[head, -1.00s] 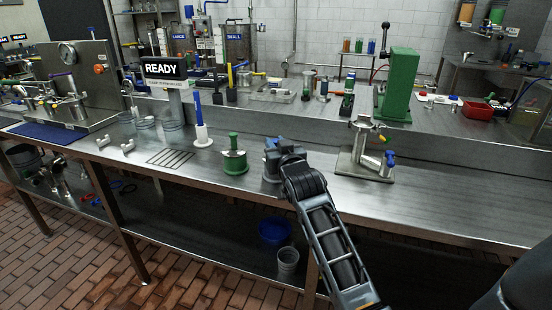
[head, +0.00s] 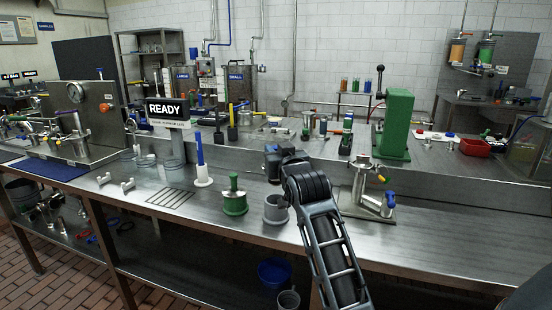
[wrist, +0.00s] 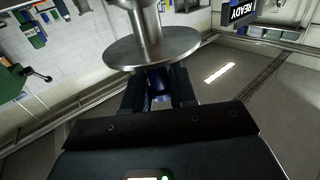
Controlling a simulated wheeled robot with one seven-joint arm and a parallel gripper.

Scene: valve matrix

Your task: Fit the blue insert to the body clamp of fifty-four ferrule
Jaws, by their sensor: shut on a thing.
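My gripper (head: 272,160) is raised above the bench and a grey cup. In the wrist view it also shows (wrist: 158,88), with its jaws shut on a dark blue piece (wrist: 157,80), seemingly the blue insert. A metal disc with a stem (wrist: 152,46) is just beyond the fingertips; it looks joined to the blue piece, but the join is partly hidden. The held thing is not clear in the head view. To the gripper's right, a metal clamp assembly (head: 361,178) stands on a plate, with a yellow knob and a blue-topped angled part (head: 389,203). I cannot read any ferrule size.
The grey cup (head: 276,208) stands below my gripper. Left of it are a green pot (head: 235,203), a white-and-blue brush (head: 201,165), a READY sign (head: 167,113) and pipe fittings (head: 127,186). A green press (head: 396,122) stands behind the clamp. The bench right of the clamp is clear.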

